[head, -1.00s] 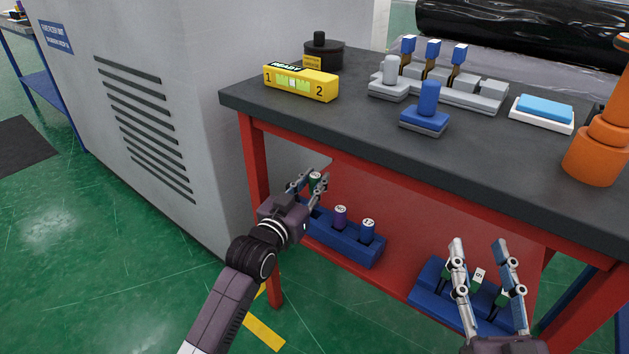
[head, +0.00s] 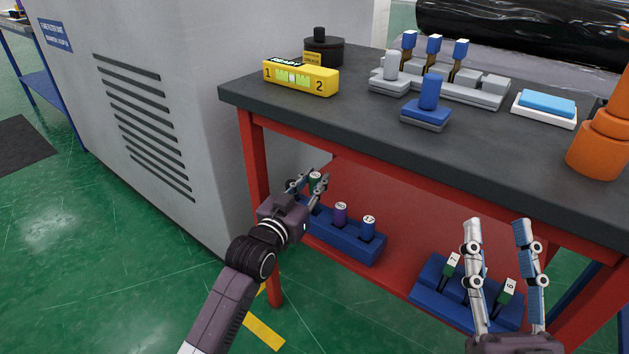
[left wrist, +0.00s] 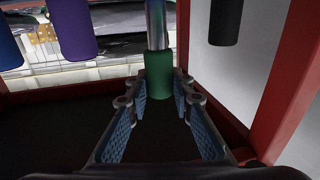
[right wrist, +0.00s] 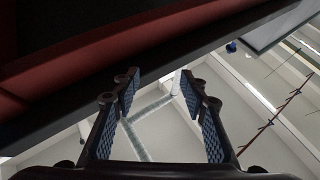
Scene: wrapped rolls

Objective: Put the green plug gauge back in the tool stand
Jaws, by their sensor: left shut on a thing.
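The green plug gauge (head: 316,179) is between the fingers of my left gripper (head: 309,183), which is shut on it. In the left wrist view the green handle (left wrist: 158,76) sits between the fingertips, with a metal shaft joined to it. The gauge is at the left end of a blue tool stand (head: 352,250) on the lower shelf, beside a purple gauge (head: 340,213) and a blue gauge (head: 368,226). I cannot tell whether it is seated, as my gripper hides its lower part. My right gripper (head: 498,225) is open and empty.
A second blue stand (head: 428,300) with dark green, white-labelled gauges (head: 506,291) is behind my right gripper. The dark tabletop (head: 340,115) overhangs the shelf. A red table leg (head: 254,170) and a grey cabinet (head: 150,110) are near my left gripper.

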